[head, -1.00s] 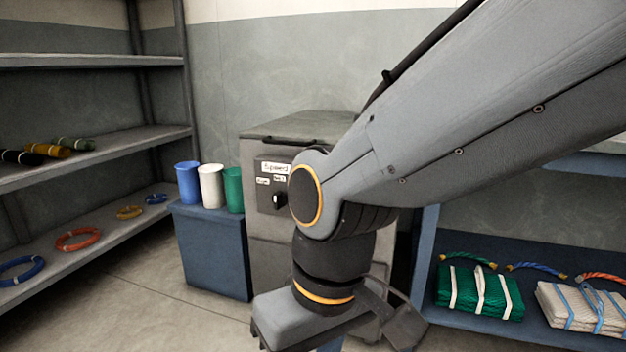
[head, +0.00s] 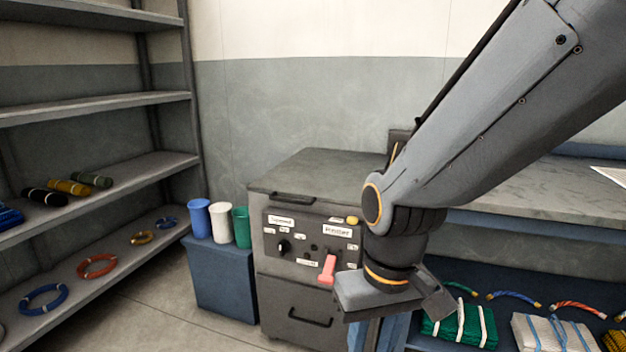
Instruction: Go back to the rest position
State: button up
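My arm reaches in from the upper right in the head view and bends down at a joint with an orange ring. My gripper (head: 392,300) hangs at its lower end, in front of the right side of the grey machine cabinet. Its fingers point away or are hidden, so I cannot tell whether they are open or shut. No held object shows.
The grey cabinet (head: 290,312) has a panel with a black knob, labels and a red lever (head: 327,270). Blue, white and green cups (head: 220,222) stand on a blue box (head: 222,285). Shelves (head: 95,108) with rope coils are left; a bench (head: 530,195) with net bundles below is right.

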jog(key=s+d+r+m+p, duration=0.2)
jog(key=d+r+m+p, duration=0.1)
jog(key=d+r+p, duration=0.7)
notch_tip(320, 180, up, 3)
jog(key=p, duration=0.6)
jog(key=shift+s+d+h, duration=0.2)
jog(key=shift+d+h, duration=0.1)
jog(key=shift+h, duration=0.1)
jog(key=shift+r, duration=0.1)
